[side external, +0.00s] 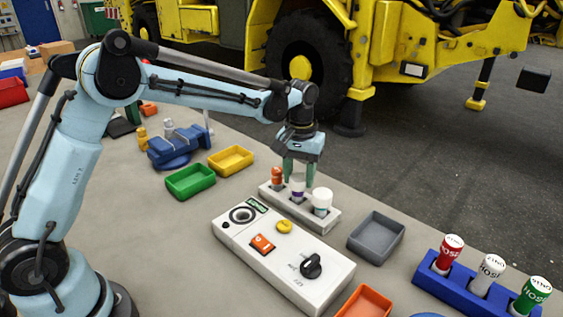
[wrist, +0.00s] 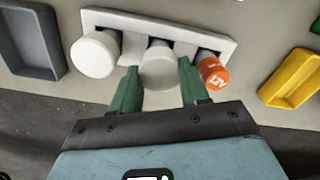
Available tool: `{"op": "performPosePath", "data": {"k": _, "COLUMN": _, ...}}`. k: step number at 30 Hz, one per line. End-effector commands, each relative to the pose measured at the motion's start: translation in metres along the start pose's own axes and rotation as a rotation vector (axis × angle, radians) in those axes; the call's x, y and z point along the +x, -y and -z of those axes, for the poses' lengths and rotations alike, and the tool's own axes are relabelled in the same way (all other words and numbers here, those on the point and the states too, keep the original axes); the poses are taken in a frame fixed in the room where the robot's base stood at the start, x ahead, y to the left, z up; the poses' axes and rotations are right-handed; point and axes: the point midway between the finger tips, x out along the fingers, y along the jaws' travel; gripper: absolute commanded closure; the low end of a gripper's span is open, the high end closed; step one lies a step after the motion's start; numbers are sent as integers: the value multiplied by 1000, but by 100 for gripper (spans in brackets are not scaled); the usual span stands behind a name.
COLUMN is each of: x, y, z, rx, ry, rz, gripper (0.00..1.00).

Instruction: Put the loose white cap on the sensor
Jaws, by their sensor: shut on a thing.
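A light grey rack (side external: 325,222) holds a row of three upright cylinders. The middle one (side external: 297,194) is white with a purple band, and its white top, likely the cap (wrist: 160,68), lies between my fingers. My gripper (side external: 298,172) points straight down over it, its green fingers on either side and shut on that top. The wrist view does not show whether the white top is seated or separate. An orange cylinder (side external: 277,177) stands on one side. A wider cylinder with a white top (side external: 322,200) stands on the other, apart from my fingers.
A control box (side external: 325,275) with a knob and buttons lies in front of the rack. A grey tray (side external: 376,238), green tray (side external: 190,182) and yellow tray (side external: 231,160) are near. A blue rack (side external: 463,285) holds labelled cylinders. A blue vise (side external: 180,147) stands behind.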

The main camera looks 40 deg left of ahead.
Motion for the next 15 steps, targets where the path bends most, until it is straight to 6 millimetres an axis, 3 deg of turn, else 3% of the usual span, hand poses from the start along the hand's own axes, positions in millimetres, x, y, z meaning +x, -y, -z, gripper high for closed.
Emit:
{"op": "performPosePath", "data": {"k": 11, "x": 7, "y": 0, "z": 0, "rx": 0, "ry": 0, "rz": 0, "gripper": 83}}
{"op": "performPosePath", "data": {"k": 12, "x": 7, "y": 0, "z": 0, "rx": 0, "ry": 0, "rz": 0, "gripper": 51}}
{"op": "performPosePath", "data": {"k": 15, "x": 7, "y": 0, "z": 0, "rx": 0, "ry": 0, "rz": 0, "gripper": 35}}
